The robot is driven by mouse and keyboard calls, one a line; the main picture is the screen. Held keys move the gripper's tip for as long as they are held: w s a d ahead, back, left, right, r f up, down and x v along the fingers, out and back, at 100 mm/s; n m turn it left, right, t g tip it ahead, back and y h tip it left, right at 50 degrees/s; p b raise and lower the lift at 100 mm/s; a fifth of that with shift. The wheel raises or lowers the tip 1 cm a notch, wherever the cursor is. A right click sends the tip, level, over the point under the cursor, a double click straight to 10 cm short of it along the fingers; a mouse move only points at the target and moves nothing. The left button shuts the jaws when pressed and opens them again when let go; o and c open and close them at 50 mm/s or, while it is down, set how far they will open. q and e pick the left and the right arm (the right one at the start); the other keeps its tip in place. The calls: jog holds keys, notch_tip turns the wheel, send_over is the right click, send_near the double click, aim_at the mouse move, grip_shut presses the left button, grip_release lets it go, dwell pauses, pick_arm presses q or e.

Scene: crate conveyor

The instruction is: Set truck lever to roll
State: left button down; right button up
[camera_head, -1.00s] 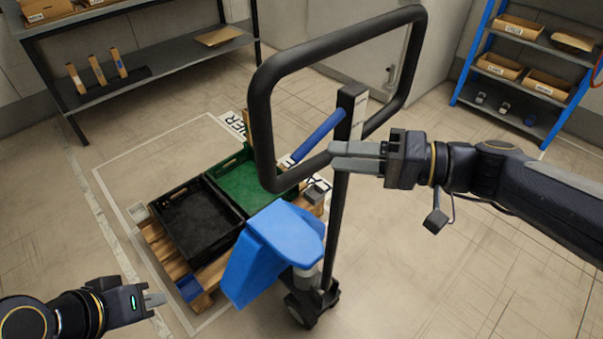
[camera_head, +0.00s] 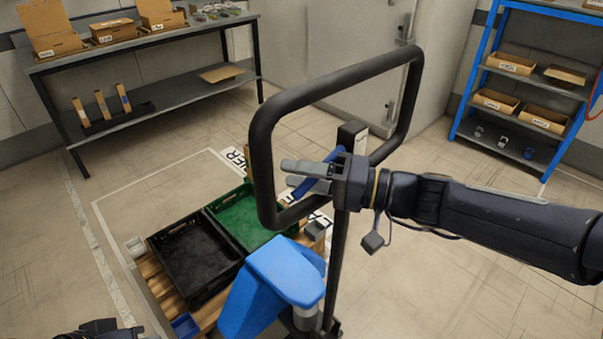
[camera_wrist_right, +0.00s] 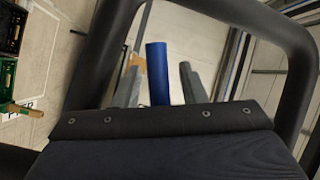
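The pallet truck (camera_head: 285,272) has a blue body and a black loop handle (camera_head: 262,150) on a dark post. The blue lever (camera_head: 320,178) slants beside the post inside the loop; it also shows in the right wrist view (camera_wrist_right: 157,75). My right gripper (camera_head: 292,175) is at the lever, its grey fingers pointing left. In the right wrist view its fingers (camera_wrist_right: 158,92) are apart, with the lever between them and gaps showing on both sides. My left gripper (camera_head: 105,328) is at the bottom left edge, mostly cut off; its fingers are not clear.
A grey shelf (camera_head: 150,120) with boxes stands at the back left, a blue rack (camera_head: 480,60) at the back right. The floor right of the truck is clear.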

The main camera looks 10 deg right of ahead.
jog(key=shift+c, duration=0.5)
grip_shut()
notch_tip(320, 180, up, 3)
jog(key=m+b, duration=0.2)
jog(key=m+t+y+b, duration=0.1)
jog(key=b, duration=0.2)
jog(key=shift+s+a+r+m+y, duration=0.1)
jog(key=shift+a+r+m+y, duration=0.05)
jog(key=shift+m+y, duration=0.2)
jog(key=shift+o, duration=0.5)
grip_release()
